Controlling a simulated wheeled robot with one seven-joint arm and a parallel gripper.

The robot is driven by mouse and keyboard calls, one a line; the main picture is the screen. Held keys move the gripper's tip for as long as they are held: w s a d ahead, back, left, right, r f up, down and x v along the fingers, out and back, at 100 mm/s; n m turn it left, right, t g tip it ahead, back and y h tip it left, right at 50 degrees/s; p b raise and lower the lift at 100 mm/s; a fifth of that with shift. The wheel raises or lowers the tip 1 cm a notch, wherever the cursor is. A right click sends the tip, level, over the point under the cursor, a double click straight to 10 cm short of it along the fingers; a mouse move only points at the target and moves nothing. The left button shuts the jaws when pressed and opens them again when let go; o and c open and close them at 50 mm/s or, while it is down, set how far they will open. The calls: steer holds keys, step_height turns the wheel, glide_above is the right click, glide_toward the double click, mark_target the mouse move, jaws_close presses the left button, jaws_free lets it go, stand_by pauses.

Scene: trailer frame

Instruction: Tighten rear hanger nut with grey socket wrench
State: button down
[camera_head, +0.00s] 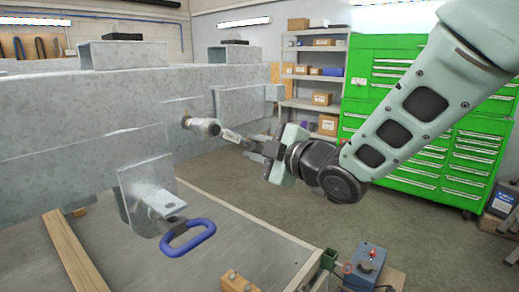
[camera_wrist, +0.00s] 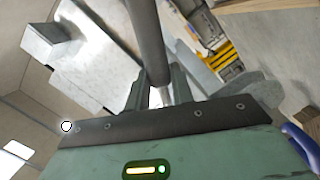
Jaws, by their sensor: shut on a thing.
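My gripper (camera_head: 262,146) is shut on the handle of the grey socket wrench (camera_head: 207,127). The wrench reaches left from the jaws, with its head and socket end close to the side of the galvanised trailer frame (camera_head: 75,102). I cannot tell whether the socket touches the frame or sits on a nut. The hanger nut itself does not show. In the wrist view the grey wrench shaft (camera_wrist: 148,40) runs up from between my gripper's fingers (camera_wrist: 158,92). A metal hanger bracket (camera_head: 148,188) hangs below the beam, left of and lower than the wrench.
A blue loop handle (camera_head: 188,238) sticks out below the bracket. A wooden block (camera_head: 240,282) and a small blue-grey box (camera_head: 371,260) are at the front. Green drawer cabinets (camera_head: 450,155) and a shelf (camera_head: 318,85) stand behind. The floor between the frame and cabinets is open.

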steer(key=shift+x, duration=0.9)
steer(key=shift+a+r, duration=0.1)
steer(key=shift+a, duration=0.15)
steer(key=shift+b, duration=0.35)
steer(key=shift+s+a+f+m+b, duration=0.2)
steer(key=shift+f+m+b, duration=0.15)
steer(key=shift+f+m, duration=0.05)
steer(key=shift+s+a+f+m+b, duration=0.15)
steer(key=shift+s+f+m+b, duration=0.05)
steer(key=shift+f+m+b, duration=0.2)
steer(key=shift+s+a+f+m+g+b, duration=0.35)
steer(key=shift+s+f+m+b, duration=0.2)
steer(key=shift+f+m+b, duration=0.2)
